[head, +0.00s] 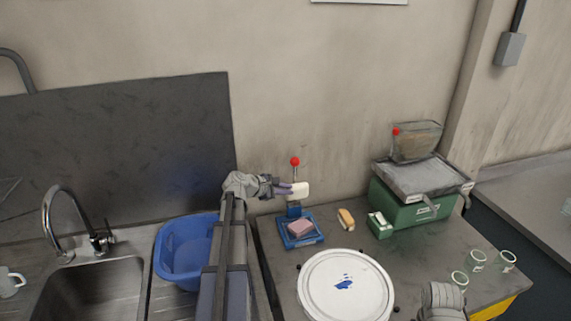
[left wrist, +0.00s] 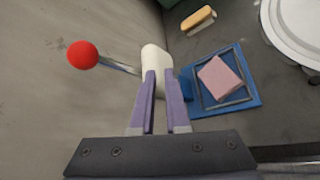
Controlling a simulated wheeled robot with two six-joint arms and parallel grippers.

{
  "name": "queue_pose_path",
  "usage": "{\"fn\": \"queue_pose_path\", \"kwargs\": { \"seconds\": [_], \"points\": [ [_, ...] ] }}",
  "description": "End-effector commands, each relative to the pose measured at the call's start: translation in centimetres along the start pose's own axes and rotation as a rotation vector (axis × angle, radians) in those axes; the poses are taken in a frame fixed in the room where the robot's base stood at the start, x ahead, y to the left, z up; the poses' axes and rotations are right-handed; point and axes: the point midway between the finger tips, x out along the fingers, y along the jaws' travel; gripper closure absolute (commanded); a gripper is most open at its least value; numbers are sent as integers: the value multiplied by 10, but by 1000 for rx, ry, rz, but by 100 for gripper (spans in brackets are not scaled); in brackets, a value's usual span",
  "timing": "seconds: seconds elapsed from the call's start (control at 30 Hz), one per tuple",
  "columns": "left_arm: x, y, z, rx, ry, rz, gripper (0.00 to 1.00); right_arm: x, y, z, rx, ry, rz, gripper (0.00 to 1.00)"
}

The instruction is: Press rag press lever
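The rag press has a blue base (head: 318,239) with a pink rag (head: 301,228) on it. Its lever ends in a red ball (head: 295,161), also seen in the left wrist view (left wrist: 83,55). A white block (head: 300,189) sits by the lever's rod. My left gripper (head: 287,188) is level with that block, just left of it and below the red ball. In the left wrist view its two purple fingers (left wrist: 159,72) are a little apart, with the white block at their tips, partly hidden; contact is unclear. Only part of my right arm shows at the bottom right.
A blue tub (head: 172,262) and a sink (head: 92,290) are at left. A round white lid (head: 346,291) stands in front of the press. A brush (head: 346,219), a green box (head: 380,226), a green machine (head: 407,205) and glass jars (head: 460,280) are to the right.

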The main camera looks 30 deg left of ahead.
Motion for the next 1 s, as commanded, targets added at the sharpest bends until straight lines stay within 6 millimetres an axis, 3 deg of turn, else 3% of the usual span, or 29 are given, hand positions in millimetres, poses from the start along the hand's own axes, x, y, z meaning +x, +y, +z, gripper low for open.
{"fn": "queue_pose_path", "kwargs": {
  "seconds": [0.1,0.3,0.5,1.0],
  "points": [
    [-21,18,-1,146,-41,122,100,3,0,0,0,0,0,50],
    [-52,46,-5,350,-50,301,100,5,0,0,0,0,0,50],
    [-71,60,-8,461,-30,401,100,6,-1,0,0,0,0,50],
    [-74,65,-9,491,-23,425,100,7,-1,0,0,0,0,50]
  ]
}}
